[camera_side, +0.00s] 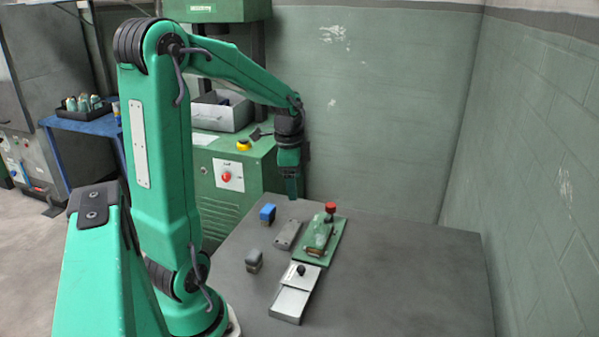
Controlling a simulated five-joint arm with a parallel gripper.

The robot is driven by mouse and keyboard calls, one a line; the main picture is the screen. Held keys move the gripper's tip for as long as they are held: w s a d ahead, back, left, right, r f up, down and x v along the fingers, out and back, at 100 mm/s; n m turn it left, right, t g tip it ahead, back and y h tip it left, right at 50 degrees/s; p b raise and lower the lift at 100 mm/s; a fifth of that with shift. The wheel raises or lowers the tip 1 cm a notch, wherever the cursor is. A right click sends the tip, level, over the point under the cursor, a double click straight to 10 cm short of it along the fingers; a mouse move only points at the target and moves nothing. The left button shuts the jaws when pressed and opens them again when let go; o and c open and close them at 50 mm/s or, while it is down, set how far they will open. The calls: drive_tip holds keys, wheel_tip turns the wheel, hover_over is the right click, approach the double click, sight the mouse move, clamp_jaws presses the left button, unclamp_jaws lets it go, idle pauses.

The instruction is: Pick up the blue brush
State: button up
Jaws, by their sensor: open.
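The blue brush (267,213) is a small block with a bright blue upper part, on the grey table near its far left edge. My gripper (291,190) hangs from my green arm, pointing down, above the table's far side. It is up and to the right of the blue brush in the picture, apart from it. It is open and nothing shows between its fingers. The fingers are small and dark here, so their gap is hard to see.
A grey-topped block (254,260) stands nearer on the table (400,270). A grey flat piece (287,235) lies beside a green fixture (330,238) with a red knob (330,207). The table's right side is clear.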

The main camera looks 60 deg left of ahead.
sight(268, 208)
drive_tip(key=s+a+f+m, duration=0.1)
drive_tip(key=a+f, duration=0.1)
drive_tip(key=a, duration=0.2)
drive_tip(key=s+a+f+m+g, duration=0.1)
drive_tip(key=a+f, duration=0.2)
drive_tip(key=s+a+f+h, duration=0.1)
drive_tip(key=a+f, duration=0.2)
drive_tip(key=a, duration=0.1)
drive_tip(key=shift+s+a+f+m, duration=0.15)
drive_tip(key=shift+a+f+m, duration=0.05)
drive_tip(key=shift+a+m, duration=0.2)
drive_tip(key=shift+d+f, duration=0.1)
drive_tip(key=shift+f, duration=1.2)
drive_tip(key=shift+f, duration=2.65)
drive_tip(key=c, duration=1)
drive_tip(key=shift+c, duration=0.3)
drive_tip(key=shift+a+r, duration=0.15)
drive_tip(key=shift+a, duration=0.05)
